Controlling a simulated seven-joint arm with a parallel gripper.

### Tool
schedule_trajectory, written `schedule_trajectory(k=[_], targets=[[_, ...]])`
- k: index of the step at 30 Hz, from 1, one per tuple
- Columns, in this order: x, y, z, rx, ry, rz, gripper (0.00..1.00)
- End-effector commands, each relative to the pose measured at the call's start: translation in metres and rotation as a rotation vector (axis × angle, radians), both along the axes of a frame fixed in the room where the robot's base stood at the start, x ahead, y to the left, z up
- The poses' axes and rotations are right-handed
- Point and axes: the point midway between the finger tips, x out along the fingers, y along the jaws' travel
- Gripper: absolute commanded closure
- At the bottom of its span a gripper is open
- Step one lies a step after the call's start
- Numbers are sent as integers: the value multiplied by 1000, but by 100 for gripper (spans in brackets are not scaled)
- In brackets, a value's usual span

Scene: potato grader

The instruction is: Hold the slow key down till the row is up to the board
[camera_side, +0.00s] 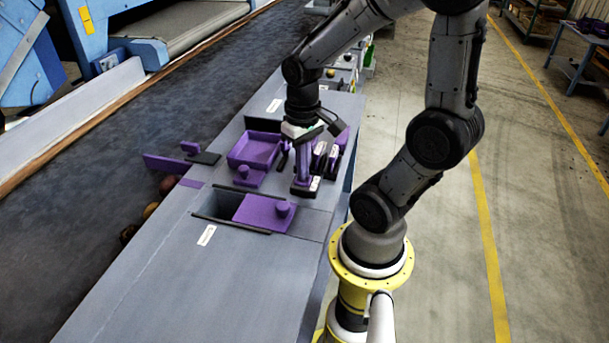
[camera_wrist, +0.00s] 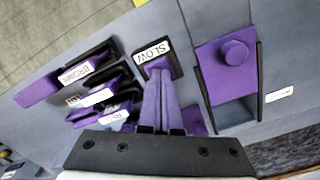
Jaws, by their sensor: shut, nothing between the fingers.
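The slow key (camera_wrist: 152,52), with its white SLOW label, is in a dark frame on the console; it also shows in the side view (camera_side: 313,185). My gripper (camera_wrist: 158,72) is shut and empty, pointing down, its purple fingertips at the key. They appear to touch it, but I cannot tell how far it is pressed. In the side view my gripper (camera_side: 305,181) stands over the same key. The board (camera_side: 165,163) is a purple panel reaching over the dark belt. The row of potatoes (camera_side: 151,210) lies along the console's left edge, its front potato close below the board. Contact cannot be told.
Other labelled keys (camera_wrist: 78,72) stand beside the slow key. A purple sliding lid (camera_side: 262,211) with a knob half covers an opening in the grey console (camera_side: 190,270). A purple tray (camera_side: 256,149) sits farther back. The dark belt (camera_side: 110,150) runs along the left.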

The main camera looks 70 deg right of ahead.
Motion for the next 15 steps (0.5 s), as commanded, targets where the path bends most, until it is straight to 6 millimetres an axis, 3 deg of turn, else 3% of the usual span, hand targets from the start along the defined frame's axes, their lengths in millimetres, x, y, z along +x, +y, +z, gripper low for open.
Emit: schedule_trajectory(k=[10,15], targets=[[-1,0,0,1,2,0,100],[1,0,16,-2,-3,0,100]])
